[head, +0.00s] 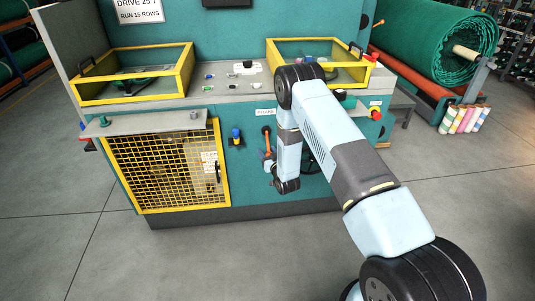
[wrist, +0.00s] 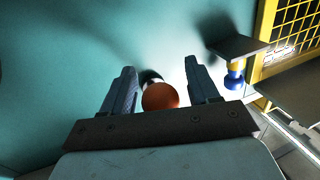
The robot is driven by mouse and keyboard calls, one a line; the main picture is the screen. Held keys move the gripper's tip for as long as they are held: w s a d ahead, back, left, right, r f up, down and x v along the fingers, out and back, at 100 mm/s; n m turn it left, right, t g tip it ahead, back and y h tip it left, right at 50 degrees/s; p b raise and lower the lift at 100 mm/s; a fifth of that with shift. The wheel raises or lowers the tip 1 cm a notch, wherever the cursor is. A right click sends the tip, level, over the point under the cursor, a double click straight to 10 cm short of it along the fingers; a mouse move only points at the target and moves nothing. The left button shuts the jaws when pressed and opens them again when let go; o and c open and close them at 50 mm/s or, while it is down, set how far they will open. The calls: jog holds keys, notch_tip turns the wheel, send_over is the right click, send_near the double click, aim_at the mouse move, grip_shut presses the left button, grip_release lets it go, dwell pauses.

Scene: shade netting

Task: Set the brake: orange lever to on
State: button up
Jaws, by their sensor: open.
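The orange lever (head: 267,143) stands out from the teal machine front, under a small white label (head: 265,112). In the wrist view its round orange end (wrist: 160,97) sits between the two fingers of my gripper (wrist: 162,82). The fingers are apart, with a gap visible on each side of the orange end. In the head view my gripper (head: 269,164) is at the lower part of the lever, partly hidden by my arm. The on and off marks cannot be read.
A blue-and-yellow knob (head: 236,136) is left of the lever; it also shows in the wrist view (wrist: 234,76). A yellow mesh guard door (head: 165,170) lies further left. A red button on yellow (head: 375,114) is at the right. The floor in front is clear.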

jog(key=shift+c, duration=0.2)
grip_shut()
dwell(0.4)
